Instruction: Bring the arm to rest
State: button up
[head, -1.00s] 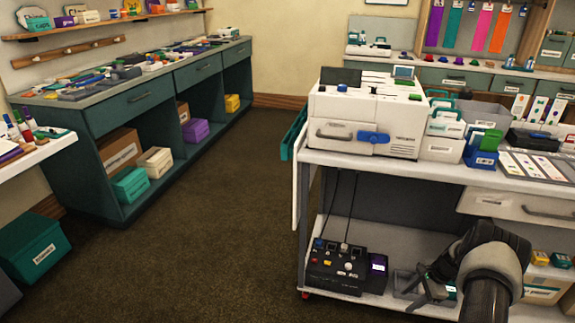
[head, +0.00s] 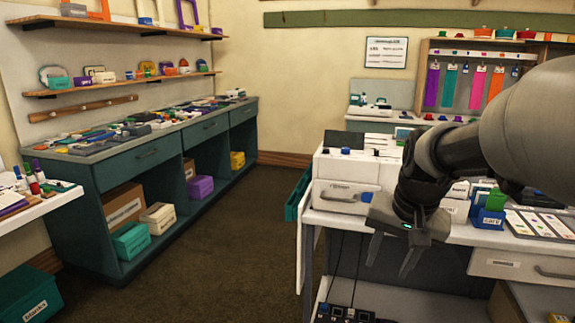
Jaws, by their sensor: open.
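My gripper (head: 391,266) shows in the head view at the right of centre, pointing down with its two fingers apart and nothing between them. It hangs in front of the white cart (head: 452,232) and covers part of the white machine (head: 338,170) on the cart's top. My arm reaches in from the right edge, bent at the wrist. I cannot tell how far the fingers are from the cart's front edge.
A black box with knobs (head: 345,312) sits on the cart's lower shelf. A blue holder (head: 488,212) stands on the cart top. A green counter (head: 150,165) runs along the left wall. The brown carpet (head: 215,250) between is clear.

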jog(key=s+a+r+n+t, duration=0.1)
jog(key=s+a+n, duration=0.15)
jog(key=s, duration=0.55)
jog(key=s+a+r+n+t, duration=0.1)
jog(key=s+a+n, duration=0.15)
jog(key=s, duration=0.65)
notch_tip(320, 180, up, 28)
jog(key=p, duration=2.8)
jog(key=shift+a, duration=0.4)
jog(key=shift+w, duration=0.1)
